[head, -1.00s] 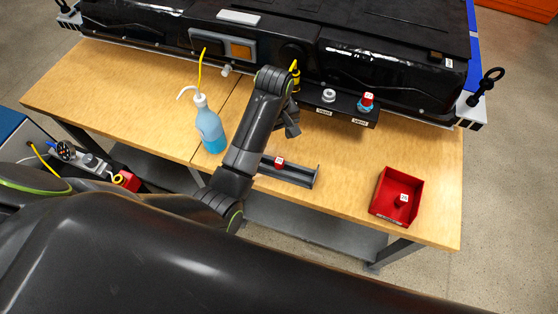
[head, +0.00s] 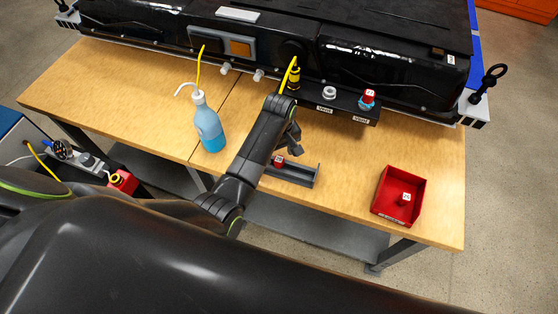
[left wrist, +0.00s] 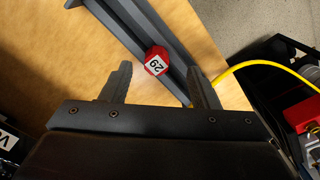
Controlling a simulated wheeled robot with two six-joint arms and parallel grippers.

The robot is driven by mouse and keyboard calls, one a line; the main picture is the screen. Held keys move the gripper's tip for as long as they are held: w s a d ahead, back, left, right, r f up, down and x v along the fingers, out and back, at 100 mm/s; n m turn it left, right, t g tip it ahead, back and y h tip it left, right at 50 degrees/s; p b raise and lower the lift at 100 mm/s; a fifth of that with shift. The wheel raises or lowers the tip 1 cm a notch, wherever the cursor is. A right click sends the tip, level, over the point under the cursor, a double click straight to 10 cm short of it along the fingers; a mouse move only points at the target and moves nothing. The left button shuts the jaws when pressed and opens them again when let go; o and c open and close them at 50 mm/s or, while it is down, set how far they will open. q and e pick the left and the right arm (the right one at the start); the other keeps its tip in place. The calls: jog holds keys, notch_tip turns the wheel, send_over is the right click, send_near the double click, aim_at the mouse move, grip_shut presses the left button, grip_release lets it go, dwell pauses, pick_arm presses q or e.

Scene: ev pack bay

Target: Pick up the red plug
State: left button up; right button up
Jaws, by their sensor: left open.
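A red plug (head: 279,161) with a white number label sits in the dark grey rail tray (head: 305,178) on the wooden bench. In the left wrist view, the red plug (left wrist: 156,61) lies in the tray channel, between and just beyond the fingertips. My left gripper (head: 295,149) is over the tray, slightly up and right of the plug. It is open and empty; its fingers also show in the left wrist view (left wrist: 158,75). A red-capped fitting (head: 368,97) stands on the black bracket. My right gripper is not in view.
The large black battery pack (head: 390,65) fills the back of the bench (head: 130,95). A yellow-and-black part (head: 293,78) stands just behind my wrist. Bare wood lies between the tray and the bin.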

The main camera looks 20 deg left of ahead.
aim_at(279, 159)
pick_arm(q)
jog(key=shift+w+a+f+p, duration=0.1)
jog(key=shift+w+f+p, duration=0.15)
jog(key=shift+f, duration=1.1)
jog(key=shift+w+a+f+p, duration=0.1)
jog(key=shift+w+f, duration=0.1)
jog(key=shift+f, duration=1.15)
jog(key=c, duration=1)
jog(key=shift+c, duration=0.2)
jog(key=shift+r, duration=0.1)
notch_tip(279, 159, up, 10)
jog(key=shift+b, duration=0.35)
